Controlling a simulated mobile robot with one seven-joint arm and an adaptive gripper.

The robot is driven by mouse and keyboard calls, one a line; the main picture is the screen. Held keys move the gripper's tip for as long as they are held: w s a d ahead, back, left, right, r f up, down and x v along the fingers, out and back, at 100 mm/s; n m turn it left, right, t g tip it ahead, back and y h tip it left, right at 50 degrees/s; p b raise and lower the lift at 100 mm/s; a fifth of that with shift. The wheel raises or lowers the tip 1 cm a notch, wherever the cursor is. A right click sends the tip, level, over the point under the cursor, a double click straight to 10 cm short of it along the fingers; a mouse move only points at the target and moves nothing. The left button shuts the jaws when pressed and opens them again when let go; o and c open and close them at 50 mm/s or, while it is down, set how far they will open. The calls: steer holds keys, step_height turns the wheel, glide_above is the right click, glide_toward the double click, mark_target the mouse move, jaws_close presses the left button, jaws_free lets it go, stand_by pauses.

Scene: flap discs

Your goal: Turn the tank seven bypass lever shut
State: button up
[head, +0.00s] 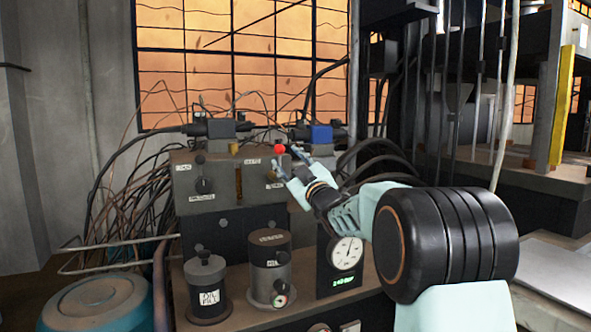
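A lever with a round red knob (280,149) stands at the right part of a grey control box (220,184). Its shaft is mostly hidden behind my gripper. My gripper (284,157) reaches in from the right, with its two fingers spread apart. One finger is below the knob and the other is to its right. I cannot tell whether either finger touches the lever. Small white labels are on the box, including one (252,161) just left of the lever; their text is too small to read surely.
Below the box stand two dark cylinders, one on the left (206,285) and one in the middle (270,262), and a pressure gauge (346,253). Black hoses and thin wires (125,205) crowd the left. A blue block (321,134) sits behind my gripper.

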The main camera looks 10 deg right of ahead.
steer(key=v, duration=0.5)
steer(key=shift+s, duration=0.15)
